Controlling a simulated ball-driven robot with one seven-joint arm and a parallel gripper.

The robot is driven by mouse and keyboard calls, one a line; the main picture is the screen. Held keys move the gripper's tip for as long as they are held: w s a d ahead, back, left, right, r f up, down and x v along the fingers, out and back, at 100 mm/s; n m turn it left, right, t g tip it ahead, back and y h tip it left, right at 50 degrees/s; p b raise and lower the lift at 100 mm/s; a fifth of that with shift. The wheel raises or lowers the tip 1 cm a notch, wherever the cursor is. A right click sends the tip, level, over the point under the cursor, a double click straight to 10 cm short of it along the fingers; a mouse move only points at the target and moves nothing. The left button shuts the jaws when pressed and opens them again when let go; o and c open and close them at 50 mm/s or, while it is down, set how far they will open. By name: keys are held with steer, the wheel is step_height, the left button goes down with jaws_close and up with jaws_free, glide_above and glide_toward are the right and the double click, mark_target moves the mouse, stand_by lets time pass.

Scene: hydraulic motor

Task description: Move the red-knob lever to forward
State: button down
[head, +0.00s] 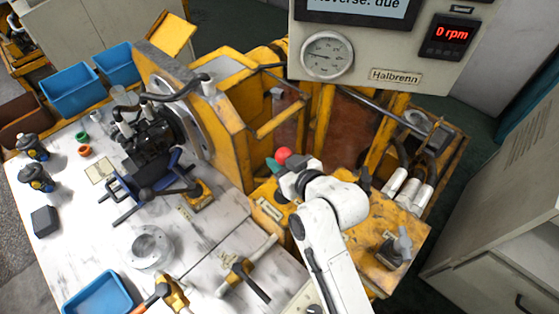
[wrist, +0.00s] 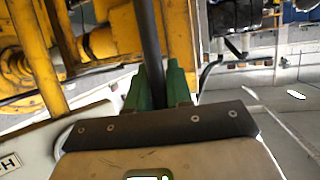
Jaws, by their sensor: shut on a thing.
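The red knob (head: 284,154) shows in the head view at the end of my white arm, over the yellow machine's front. My gripper (head: 277,165) is right beside and below it, with a green fingertip showing to its left. In the wrist view my gripper (wrist: 157,80) has its two green fingers on either side of a dark lever rod (wrist: 149,35), shut on it. The rod runs up out of the picture, so the knob is not seen there. The lever's base is hidden behind my gripper and arm.
A panel (head: 392,67) with a pressure gauge (head: 327,56) and a display reading 0 rpm (head: 451,36) stands behind. Yellow frame posts (head: 322,120) rise close behind the lever. A second, grey-handled lever (head: 393,247) is at right.

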steer(key=shift+w+d+f+m+g+y, duration=0.25)
steer(key=shift+w+d+m+g+y, duration=0.15)
steer(key=shift+w+d+m, duration=0.35)
steer(key=shift+w+d+f+m+g+y, duration=0.2)
steer(key=shift+w+d+m+g+y, duration=0.15)
steer(key=shift+w+d+m, duration=0.35)
steer(key=shift+w+d, duration=0.1)
steer(key=c, duration=1.1)
jaws_free()
